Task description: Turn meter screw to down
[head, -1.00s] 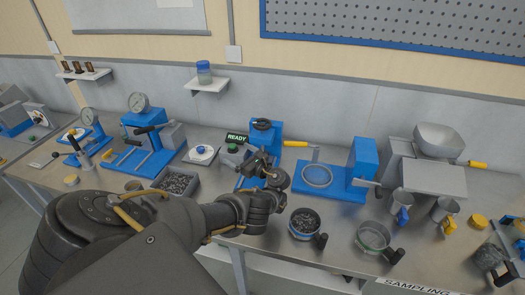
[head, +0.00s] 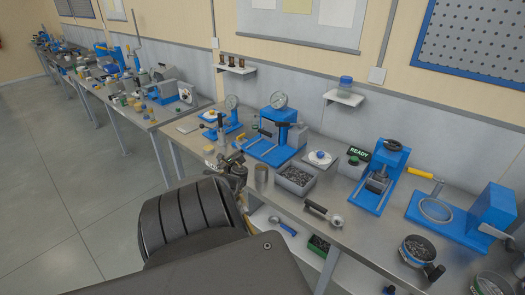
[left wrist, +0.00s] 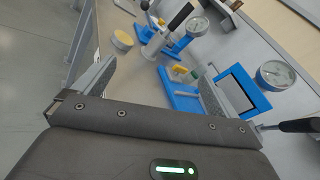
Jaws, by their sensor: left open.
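I cannot tell for sure which part is the meter screw. A small blue stand (head: 226,126) with a round gauge and a black-tipped lever is at the left end of the near bench. It also shows in the left wrist view (left wrist: 178,46), with its black handle pointing up right. A larger blue gauge press (head: 270,148) stands to its right. My left gripper (head: 236,162) is at the bench's front edge, in front of these stands. In the left wrist view my left gripper (left wrist: 157,72) is open, with nothing between the fingers. My right gripper is out of view.
A yellow-topped round piece (left wrist: 122,40) lies near the left finger. Open floor (head: 75,200) is to the left.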

